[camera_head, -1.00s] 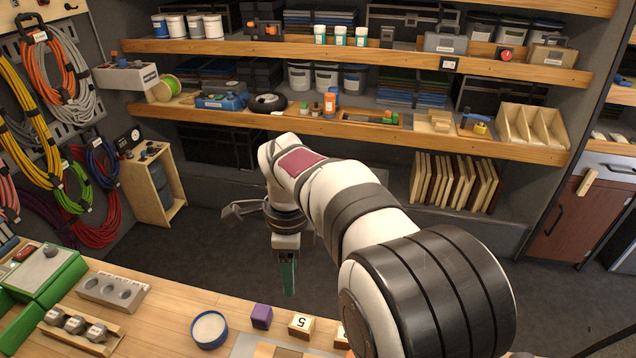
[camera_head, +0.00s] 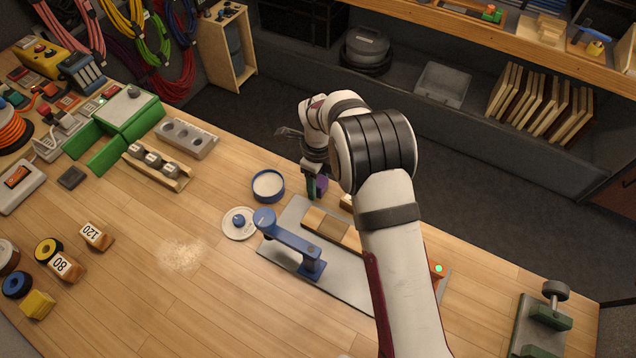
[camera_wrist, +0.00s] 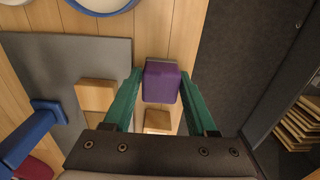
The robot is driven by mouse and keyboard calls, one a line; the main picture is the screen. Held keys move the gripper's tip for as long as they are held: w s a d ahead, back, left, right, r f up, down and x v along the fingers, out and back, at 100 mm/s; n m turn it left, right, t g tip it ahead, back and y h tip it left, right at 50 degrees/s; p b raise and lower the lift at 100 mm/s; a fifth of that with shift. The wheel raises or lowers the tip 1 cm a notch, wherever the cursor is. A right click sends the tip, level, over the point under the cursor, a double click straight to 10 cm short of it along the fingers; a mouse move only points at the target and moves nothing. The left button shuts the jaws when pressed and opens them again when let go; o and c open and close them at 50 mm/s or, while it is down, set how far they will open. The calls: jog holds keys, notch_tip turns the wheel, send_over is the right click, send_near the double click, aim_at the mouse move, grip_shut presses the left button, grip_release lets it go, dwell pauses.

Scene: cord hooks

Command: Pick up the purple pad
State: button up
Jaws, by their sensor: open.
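The purple pad (camera_wrist: 161,82) is a small block that lies near the bench's far edge. In the wrist view it sits between the two green fingertips of my gripper (camera_wrist: 160,88), which are open, one on each side of it. I cannot tell whether either finger touches it. In the head view only a bit of the purple pad (camera_head: 321,186) shows beside my gripper (camera_head: 313,187), and my arm hides part of that area.
A grey plate (camera_head: 285,253) with a blue lever arm (camera_head: 290,247) and wooden blocks lies close by. A round blue-rimmed dish (camera_head: 268,185) stands to the left. Beyond the bench edge is dark floor.

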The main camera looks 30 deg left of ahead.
aim_at(318, 180)
grip_shut()
dwell(0.3)
notch_tip(318, 180, up, 4)
jog(key=shift+r, duration=0.15)
jog(key=w+d+r, duration=0.2)
jog(key=d+r, duration=0.4)
jog(key=d, duration=0.5)
jog(key=shift+d+r, duration=0.25)
jog(key=shift+r, duration=0.1)
jog(key=shift+c, duration=1.4)
grip_release()
jog(key=shift+w, duration=0.1)
jog(key=c, duration=0.6)
